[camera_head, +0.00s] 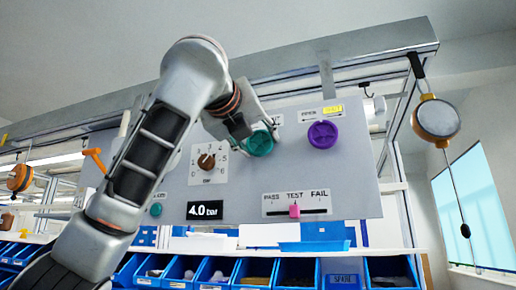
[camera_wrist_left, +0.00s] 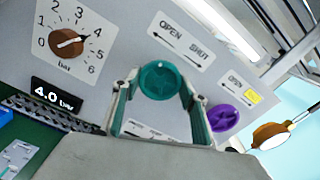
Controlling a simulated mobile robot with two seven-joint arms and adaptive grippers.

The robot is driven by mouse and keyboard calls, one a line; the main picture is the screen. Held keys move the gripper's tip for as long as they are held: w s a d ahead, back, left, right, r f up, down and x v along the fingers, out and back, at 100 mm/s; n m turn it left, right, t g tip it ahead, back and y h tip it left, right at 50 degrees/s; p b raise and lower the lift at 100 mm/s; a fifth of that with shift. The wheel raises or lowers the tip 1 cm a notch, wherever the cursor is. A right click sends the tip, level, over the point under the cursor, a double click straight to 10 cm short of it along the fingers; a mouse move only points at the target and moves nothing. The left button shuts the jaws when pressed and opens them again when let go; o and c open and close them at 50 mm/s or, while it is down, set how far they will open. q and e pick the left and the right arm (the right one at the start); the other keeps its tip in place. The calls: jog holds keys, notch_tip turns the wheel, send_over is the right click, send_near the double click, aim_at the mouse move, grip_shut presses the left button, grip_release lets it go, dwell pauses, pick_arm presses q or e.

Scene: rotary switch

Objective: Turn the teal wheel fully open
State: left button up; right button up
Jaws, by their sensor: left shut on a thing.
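The teal wheel (camera_head: 259,143) is mounted on the grey panel, right of the dial. My left gripper (camera_head: 256,132) reaches it from the upper left and partly covers it. In the left wrist view the teal wheel (camera_wrist_left: 160,80) lies between the two fingers of my left gripper (camera_wrist_left: 160,92), which is shut on its rim. A label with OPEN and SHUT and a double arrow (camera_wrist_left: 181,40) is beside the wheel. My right gripper is not in view.
A purple wheel (camera_head: 323,134) is to the right on the panel. A brown dial knob (camera_head: 206,161), a 4.0 bar display (camera_head: 205,210) and a pink slider (camera_head: 294,210) are nearby. Blue bins (camera_head: 255,281) line the shelf below. A round gauge-like object (camera_head: 437,118) hangs at right.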

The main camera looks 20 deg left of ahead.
pick_arm(q)
jog(key=n+b, duration=0.1)
jog(key=n, duration=0.2)
jog(key=shift+f+n+b, duration=0.1)
jog(key=shift+n+b, duration=0.2)
jog(key=shift+n, duration=0.1)
jog(key=n+b, duration=0.1)
jog(key=n, duration=0.2)
jog(key=shift+n, duration=0.3)
jog(key=n+b, duration=0.1)
jog(key=n, duration=0.3)
jog(key=shift+n+b, duration=0.3)
jog(key=shift+b, duration=0.1)
jog(key=n+b, duration=0.1)
jog(key=n, duration=0.3)
jog(key=n+b, duration=0.1)
jog(key=n, duration=0.5)
jog(key=shift+d+n, duration=0.1)
jog(key=shift+n, duration=0.3)
jog(key=n, duration=0.5)
jog(key=shift+w+n, duration=0.1)
jog(key=shift+n, duration=0.6)
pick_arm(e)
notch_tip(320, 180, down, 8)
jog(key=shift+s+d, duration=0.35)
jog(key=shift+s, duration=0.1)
pick_arm(q)
jog(key=shift+f, duration=0.1)
